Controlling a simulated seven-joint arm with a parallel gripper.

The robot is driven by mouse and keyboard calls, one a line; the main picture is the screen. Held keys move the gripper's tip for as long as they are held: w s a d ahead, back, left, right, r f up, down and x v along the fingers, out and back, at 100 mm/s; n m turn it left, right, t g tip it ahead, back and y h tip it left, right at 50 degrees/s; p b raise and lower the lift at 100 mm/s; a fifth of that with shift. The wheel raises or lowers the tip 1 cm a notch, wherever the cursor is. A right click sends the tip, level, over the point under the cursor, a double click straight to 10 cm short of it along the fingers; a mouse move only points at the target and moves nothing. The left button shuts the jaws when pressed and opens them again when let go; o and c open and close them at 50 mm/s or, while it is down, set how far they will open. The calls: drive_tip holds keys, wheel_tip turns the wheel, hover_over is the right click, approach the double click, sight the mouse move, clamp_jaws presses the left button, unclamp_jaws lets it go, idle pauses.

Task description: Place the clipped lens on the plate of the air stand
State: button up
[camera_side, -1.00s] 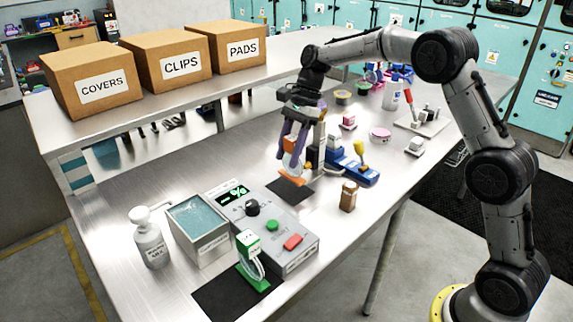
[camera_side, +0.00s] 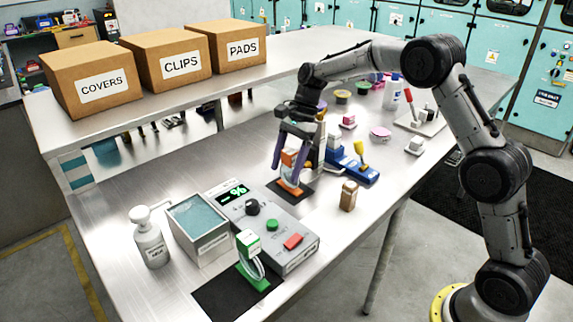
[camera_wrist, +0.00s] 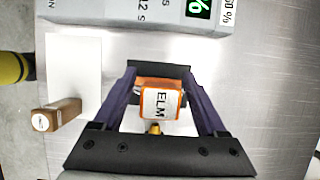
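An orange piece (camera_side: 290,157) with a white label stands upright on the dark mat (camera_side: 304,189), its orange foot low on the mat. It also shows in the wrist view (camera_wrist: 160,102), where the label reads "ELM". My gripper (camera_side: 288,175) is low over it, with one purple finger on each side. In the wrist view the fingers (camera_wrist: 162,82) are spread, with narrow gaps beside the orange piece. A similar green piece (camera_side: 248,243) with a white label and a clear ring stands on the front black mat (camera_side: 215,297). I cannot tell which piece is the air stand.
A grey meter box (camera_side: 290,255) with a green % display, a water tub (camera_side: 198,227) and a pump bottle (camera_side: 150,240) stand front left. A brown block (camera_side: 348,196) stands right of my gripper. A blue device (camera_side: 350,168) is close behind it.

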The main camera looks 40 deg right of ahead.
drive_tip(key=v, duration=1.2)
drive_tip(key=s+a+r+n+t+h, duration=0.1)
drive_tip(key=s+a+r+n, duration=0.1)
drive_tip(key=s+r+n, duration=0.3)
drive_tip(key=s+a+n+t+h, duration=0.1)
drive_tip(key=s+n+t+h, duration=0.2)
drive_tip(key=s+n, duration=1.15)
drive_tip(key=s+f, duration=0.3)
drive_tip(key=s, duration=0.4)
drive_tip(key=s+f+m+t, duration=0.1)
drive_tip(key=s+f, duration=0.2)
drive_tip(key=s, duration=0.4)
drive_tip(key=shift+s+t, duration=0.3)
